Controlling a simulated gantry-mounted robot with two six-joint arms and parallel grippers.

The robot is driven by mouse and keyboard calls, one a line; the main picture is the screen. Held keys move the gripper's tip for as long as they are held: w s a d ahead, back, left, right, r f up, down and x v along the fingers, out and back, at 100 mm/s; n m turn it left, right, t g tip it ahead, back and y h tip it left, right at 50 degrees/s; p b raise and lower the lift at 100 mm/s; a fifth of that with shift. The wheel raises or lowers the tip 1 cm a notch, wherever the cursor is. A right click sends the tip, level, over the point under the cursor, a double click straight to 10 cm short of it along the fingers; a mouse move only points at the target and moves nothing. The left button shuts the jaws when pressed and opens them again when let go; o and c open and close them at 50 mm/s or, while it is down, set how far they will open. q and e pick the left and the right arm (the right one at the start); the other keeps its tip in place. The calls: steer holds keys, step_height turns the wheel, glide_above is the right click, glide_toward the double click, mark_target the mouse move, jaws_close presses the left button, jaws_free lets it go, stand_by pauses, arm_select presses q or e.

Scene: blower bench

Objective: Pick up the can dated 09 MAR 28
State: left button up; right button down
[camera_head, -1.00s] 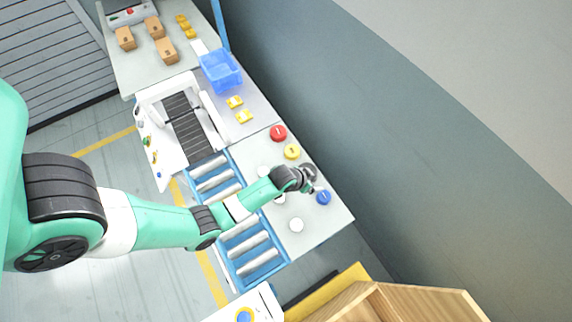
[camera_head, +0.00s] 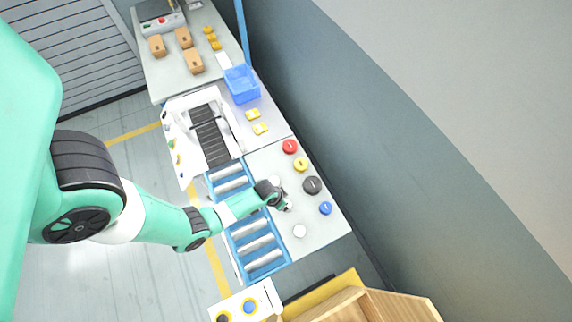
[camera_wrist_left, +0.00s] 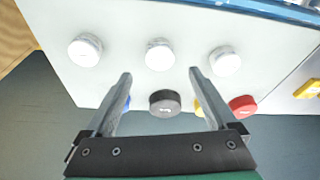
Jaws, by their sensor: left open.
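Three white-topped cans stand in a row in the left wrist view: one at left (camera_wrist_left: 85,50), one in the middle (camera_wrist_left: 159,54) and one at right (camera_wrist_left: 225,61). Their top print is too small to read, so I cannot tell which is dated 09 MAR 28. My left gripper (camera_wrist_left: 160,73) is open and empty, its fingertips either side of the middle white can's near edge. In the head view the gripper (camera_head: 287,206) hangs over the can table, covering some white cans; one white can (camera_head: 299,231) shows clear. My right gripper is not in view.
Coloured round-topped items stand along the table's wall side: red (camera_head: 290,146), yellow (camera_head: 301,164), black (camera_head: 312,185) and blue (camera_head: 325,208). A roller conveyor (camera_head: 250,232) borders the table. A blue bin (camera_head: 241,84) and yellow packets (camera_head: 260,128) are farther off.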

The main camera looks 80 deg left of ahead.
arm_select(q)
steer(key=shift+x, duration=0.85)
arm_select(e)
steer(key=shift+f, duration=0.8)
